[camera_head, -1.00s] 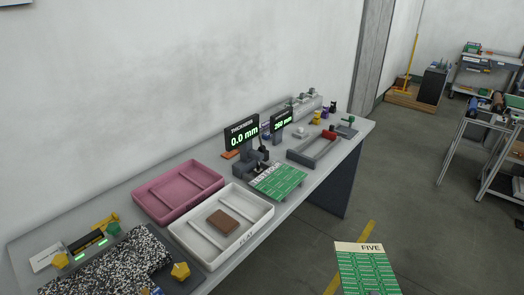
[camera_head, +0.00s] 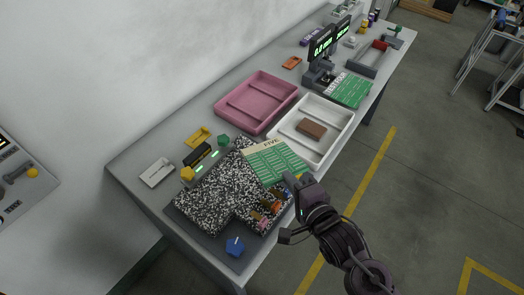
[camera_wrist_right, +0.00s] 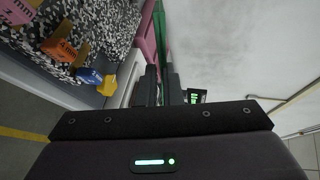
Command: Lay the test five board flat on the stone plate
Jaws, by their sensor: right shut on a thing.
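The test five board (camera_head: 277,163) is a green panel with a cream strip marked FIVE. My right gripper (camera_head: 290,181) is shut on its near right edge. In the head view the board overlaps the far right part of the speckled black-and-white stone plate (camera_head: 212,194) and hides some of it; I cannot tell whether they touch. In the right wrist view the board (camera_wrist_right: 162,38) shows edge-on as a thin green strip between the fingers (camera_wrist_right: 158,88), with the stone plate (camera_wrist_right: 108,25) to its left. My left gripper is not in view.
A white tray (camera_head: 340,113) holding a brown block and a pink tray (camera_head: 256,101) stand beyond. Another green board (camera_head: 352,90) lies by the thickness display.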

